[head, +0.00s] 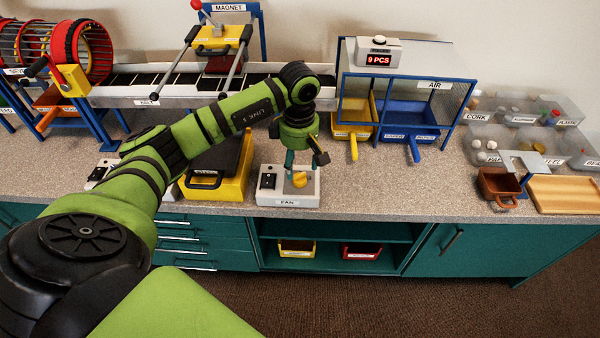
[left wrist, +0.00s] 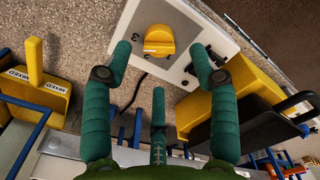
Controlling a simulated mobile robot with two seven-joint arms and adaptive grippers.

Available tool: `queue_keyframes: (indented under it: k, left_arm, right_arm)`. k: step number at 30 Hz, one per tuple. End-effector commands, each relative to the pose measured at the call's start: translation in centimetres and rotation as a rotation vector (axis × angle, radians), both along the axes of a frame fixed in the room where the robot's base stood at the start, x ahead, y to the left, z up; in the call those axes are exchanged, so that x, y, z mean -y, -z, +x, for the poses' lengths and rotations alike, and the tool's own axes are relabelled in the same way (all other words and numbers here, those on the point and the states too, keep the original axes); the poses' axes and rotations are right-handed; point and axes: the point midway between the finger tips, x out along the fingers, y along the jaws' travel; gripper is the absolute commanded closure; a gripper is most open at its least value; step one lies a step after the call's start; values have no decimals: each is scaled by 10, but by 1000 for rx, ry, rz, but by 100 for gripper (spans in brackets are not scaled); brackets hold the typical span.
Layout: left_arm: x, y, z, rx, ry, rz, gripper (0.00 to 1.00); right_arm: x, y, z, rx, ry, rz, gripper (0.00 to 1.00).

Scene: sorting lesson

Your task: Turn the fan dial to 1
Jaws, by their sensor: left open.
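The fan control box (head: 284,199) is a pale box with a FAN label at the front edge of the counter. Its yellow dial (head: 299,180) is on the right part of the top. In the left wrist view the dial (left wrist: 159,41) shows between the fingers, with a printed 3 beside it; its exact setting is hard to read. My left gripper (head: 302,170) points down over the dial, its green fingers open on either side and apart from it. In the left wrist view its fingers (left wrist: 160,60) are spread. My right gripper is not in view.
A yellow bin (head: 232,187) stands just left of the box. The conveyor (head: 130,95) and the blue-framed air station (head: 405,95) stand behind. Clear bins (head: 480,150) and a brown scoop (head: 497,186) are at the right. The counter right of the box is clear.

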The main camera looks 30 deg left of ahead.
Motion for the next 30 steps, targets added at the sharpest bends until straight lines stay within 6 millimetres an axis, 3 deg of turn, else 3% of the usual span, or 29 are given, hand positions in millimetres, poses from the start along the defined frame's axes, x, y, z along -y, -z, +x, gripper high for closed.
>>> queue_keyframes:
  k: [9,19,20,24,30]
  left_arm:
    - [2,42,0,-1,-1,-5,40]
    - [1,48,0,1,0,-4,40]
    - [1,48,0,1,0,-4,44]
    - [1,48,0,1,-1,-5,97]
    - [1,48,0,1,-2,-5,97]
  right_arm:
    - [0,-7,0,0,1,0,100]
    - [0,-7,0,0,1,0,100]
    - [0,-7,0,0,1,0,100]
    - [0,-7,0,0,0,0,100]
    - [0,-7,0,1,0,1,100]
